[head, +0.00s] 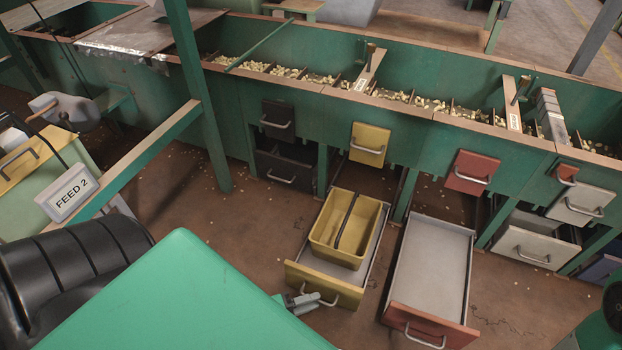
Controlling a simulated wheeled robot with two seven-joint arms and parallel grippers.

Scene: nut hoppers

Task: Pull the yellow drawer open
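The yellow drawer (322,284) stands pulled well out from under the green hopper, in the lower middle of the head view. Its front has a curved metal handle (336,299). A yellow bin (325,251) with a dark handle across it sits in the drawer. My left gripper (312,299) is at the drawer front, its grey fingers overlapping the left part of the handle. At this size I cannot tell whether the fingers are closed around it. My green arm hides the area to its left. My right gripper is not in view.
A red-fronted drawer (430,321) also stands open just right of the yellow one. A smaller yellow front (368,144) is closed higher up. A white drawer (533,247) is at the right. Brown floor lies free left of the yellow drawer. A black seat (70,262) is at left.

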